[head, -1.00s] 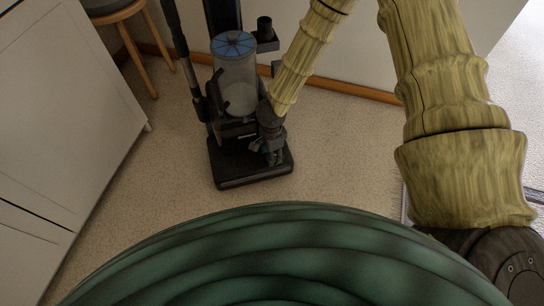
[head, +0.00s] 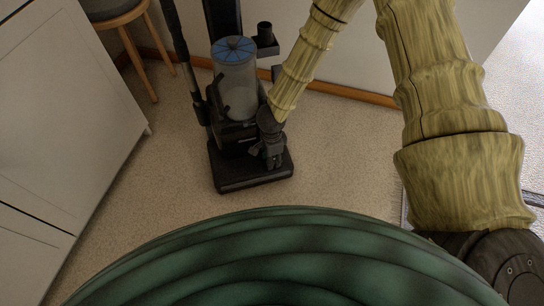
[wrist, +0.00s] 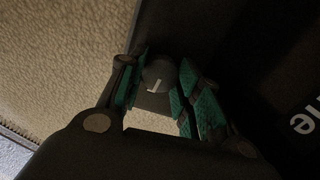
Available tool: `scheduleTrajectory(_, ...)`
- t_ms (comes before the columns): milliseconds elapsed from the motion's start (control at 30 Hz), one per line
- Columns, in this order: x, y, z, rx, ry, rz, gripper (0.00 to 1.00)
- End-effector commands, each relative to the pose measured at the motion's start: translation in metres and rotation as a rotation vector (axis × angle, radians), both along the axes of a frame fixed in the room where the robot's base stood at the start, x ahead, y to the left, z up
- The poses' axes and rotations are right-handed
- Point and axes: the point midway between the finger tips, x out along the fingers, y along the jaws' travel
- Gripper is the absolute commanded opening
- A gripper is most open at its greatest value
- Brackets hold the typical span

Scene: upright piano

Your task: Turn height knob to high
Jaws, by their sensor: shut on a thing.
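The height knob (wrist: 157,77) is a small round dark knob with a pale pointer line, seen in the wrist view between my fingers. My gripper (wrist: 160,88) is shut on it, with a green pad at each side of the knob. In the head view my gripper (head: 271,158) points down at the base of a black upright vacuum (head: 230,178); the knob itself is hidden there. The pointer line is slightly tilted; no setting marks can be read.
The vacuum's clear bin with a blue top (head: 234,50) rises behind my gripper. White cabinets (head: 70,110) stand at the left, and a wooden stool (head: 130,30) stands at the back left. Carpet (head: 340,150) is clear to the right of the vacuum.

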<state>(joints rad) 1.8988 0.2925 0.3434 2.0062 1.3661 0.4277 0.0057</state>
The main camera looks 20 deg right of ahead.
Motion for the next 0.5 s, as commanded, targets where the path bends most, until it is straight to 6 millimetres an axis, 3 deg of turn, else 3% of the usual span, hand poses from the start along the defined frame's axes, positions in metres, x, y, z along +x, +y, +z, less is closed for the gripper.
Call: scheduleTrajectory(500, -0.0043, -0.0003, 0.0030, -0.001, 0.007, -0.331, 0.10)
